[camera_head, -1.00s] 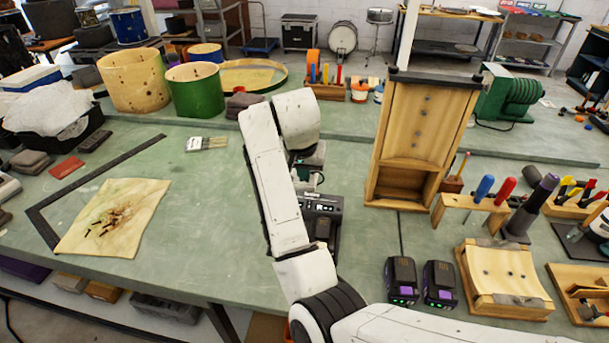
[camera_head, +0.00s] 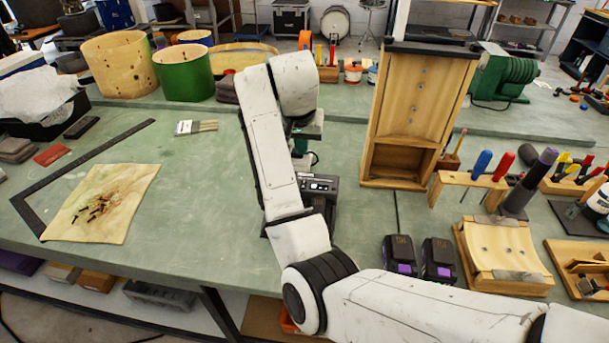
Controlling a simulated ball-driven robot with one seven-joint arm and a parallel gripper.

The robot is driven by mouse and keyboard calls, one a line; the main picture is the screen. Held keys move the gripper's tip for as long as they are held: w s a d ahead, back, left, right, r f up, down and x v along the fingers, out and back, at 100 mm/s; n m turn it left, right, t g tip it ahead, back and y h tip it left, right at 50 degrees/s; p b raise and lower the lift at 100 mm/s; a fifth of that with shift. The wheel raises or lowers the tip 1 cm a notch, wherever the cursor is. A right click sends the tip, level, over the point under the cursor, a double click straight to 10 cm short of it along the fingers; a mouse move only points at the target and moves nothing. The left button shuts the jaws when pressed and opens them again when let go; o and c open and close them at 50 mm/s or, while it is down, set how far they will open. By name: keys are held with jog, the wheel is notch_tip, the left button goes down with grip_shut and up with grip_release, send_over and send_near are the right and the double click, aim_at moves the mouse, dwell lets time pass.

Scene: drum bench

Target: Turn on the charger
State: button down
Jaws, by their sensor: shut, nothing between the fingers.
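The charger (camera_head: 320,183) is a dark box with small light marks on its panel. It stands on the green bench in the middle of the view, and my forearm covers its left and near parts. My gripper (camera_head: 312,159) hangs behind my forearm, near the charger's far edge. Only a part of it shows. It is shut and empty, and I cannot tell whether it touches the charger. Two black and purple battery packs (camera_head: 399,254) (camera_head: 438,258) stand to the right of the charger, with my arm close in front of them.
A tall wooden cabinet (camera_head: 424,105) stands right of the charger. A wooden tool rack (camera_head: 469,181) and a curved wooden block (camera_head: 501,252) are farther right. Bench around (camera_head: 200,210) is clear.

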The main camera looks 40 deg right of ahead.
jog(key=p+x, duration=0.1)
jog(key=x, duration=0.5)
jog(key=p+x, duration=0.1)
jog(key=x, duration=0.5)
jog(key=shift+s+a+f, duration=0.15)
jog(key=shift+a+f, duration=0.05)
jog(key=shift+f, duration=0.05)
jog(key=shift+d+f, duration=0.1)
jog(key=shift+f, duration=0.6)
jog(key=shift+d+f, duration=0.1)
jog(key=shift+d, duration=0.1)
jog(key=shift+a+f, duration=0.1)
jog(key=shift+a, duration=0.2)
jog(key=shift+s+a+p, duration=0.4)
jog(key=shift+a+p, duration=0.2)
jog(key=shift+p, duration=0.2)
